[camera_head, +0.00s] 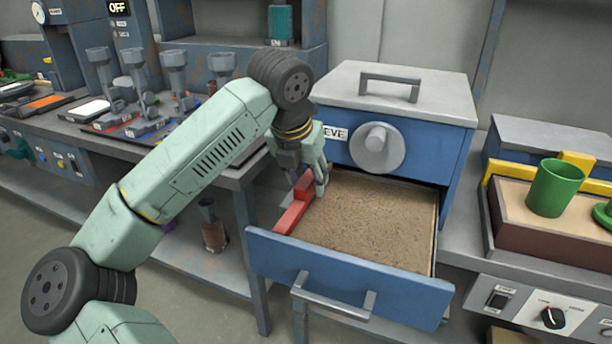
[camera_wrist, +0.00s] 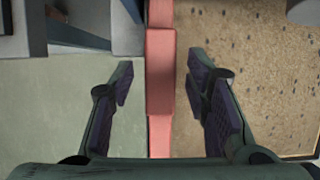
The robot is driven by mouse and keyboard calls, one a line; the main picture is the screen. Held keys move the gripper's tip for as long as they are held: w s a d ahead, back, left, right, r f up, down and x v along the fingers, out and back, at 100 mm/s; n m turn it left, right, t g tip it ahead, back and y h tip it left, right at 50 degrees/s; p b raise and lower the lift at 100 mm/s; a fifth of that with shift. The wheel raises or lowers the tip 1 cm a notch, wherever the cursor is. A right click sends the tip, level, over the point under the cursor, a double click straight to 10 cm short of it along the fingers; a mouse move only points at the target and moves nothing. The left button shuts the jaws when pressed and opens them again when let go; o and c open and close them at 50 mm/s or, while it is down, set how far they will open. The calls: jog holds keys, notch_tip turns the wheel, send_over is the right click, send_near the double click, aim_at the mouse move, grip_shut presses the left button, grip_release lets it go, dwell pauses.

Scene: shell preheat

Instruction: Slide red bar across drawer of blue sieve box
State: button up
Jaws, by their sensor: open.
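The blue sieve box (camera_head: 445,152) stands on the bench with its drawer (camera_head: 400,285) pulled out, full of brown sand (camera_head: 375,222). The red bar (camera_head: 292,217) lies along the drawer's left side, running front to back. It also shows in the wrist view (camera_wrist: 161,75), with a raised middle block. My gripper (camera_head: 308,185) is over the rear part of the bar. In the wrist view my open gripper (camera_wrist: 160,100) has one finger on each side of the bar, with gaps on both sides. The left finger is over the floor side, the right one over the sand.
The drawer handle (camera_head: 333,300) juts out in front. A green cup (camera_head: 555,188) stands in a tray at the right. The left bench (camera_head: 215,165) holds several grey tools.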

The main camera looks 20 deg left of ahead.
jog(key=shift+f, duration=0.1)
jog(key=shift+c, duration=0.4)
grip_shut()
jog(key=shift+w, duration=0.1)
dwell(0.4)
